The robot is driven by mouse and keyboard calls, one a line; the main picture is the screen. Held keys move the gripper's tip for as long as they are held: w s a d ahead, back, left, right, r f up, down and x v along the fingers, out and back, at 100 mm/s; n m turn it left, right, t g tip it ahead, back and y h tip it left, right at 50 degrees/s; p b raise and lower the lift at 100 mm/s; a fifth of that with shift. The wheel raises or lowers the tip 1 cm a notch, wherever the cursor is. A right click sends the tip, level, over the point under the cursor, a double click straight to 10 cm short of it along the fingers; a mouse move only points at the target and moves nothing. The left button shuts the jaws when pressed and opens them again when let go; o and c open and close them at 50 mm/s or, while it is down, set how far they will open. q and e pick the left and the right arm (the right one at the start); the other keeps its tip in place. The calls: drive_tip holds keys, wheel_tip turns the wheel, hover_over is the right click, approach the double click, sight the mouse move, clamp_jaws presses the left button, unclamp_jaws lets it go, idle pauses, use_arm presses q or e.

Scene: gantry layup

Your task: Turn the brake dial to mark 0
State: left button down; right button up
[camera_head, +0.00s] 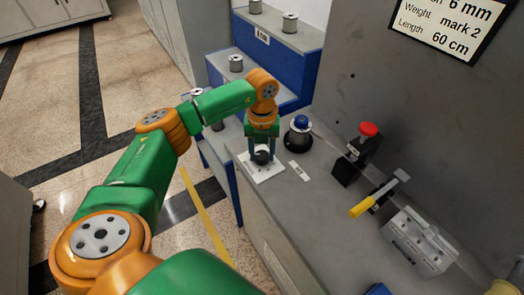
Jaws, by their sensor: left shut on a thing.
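The brake dial looks to be the dark round knob (262,157) on a square white plate (262,173), at the left end of the grey bench top. My left gripper (262,153) points down over it and is shut on the knob, its fingers on either side. The gripper hides part of the knob, and the dial's marks and pointer are too small to read. My right gripper is not in view.
Right of the plate are a small white label (298,171), a blue-topped black knob (301,132), a red button on a black box (362,150), a yellow-handled lever (375,198) and a grey metal block (418,243). Blue steps (280,60) with metal spools stand behind.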

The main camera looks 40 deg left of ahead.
sight(262, 155)
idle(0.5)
use_arm(q)
drive_tip(key=shift+c, duration=1.7)
unclamp_jaws()
wheel_tip(262, 155, up, 7)
drive_tip(key=shift+r+b, duration=0.1)
drive_tip(key=shift+b, duration=0.55)
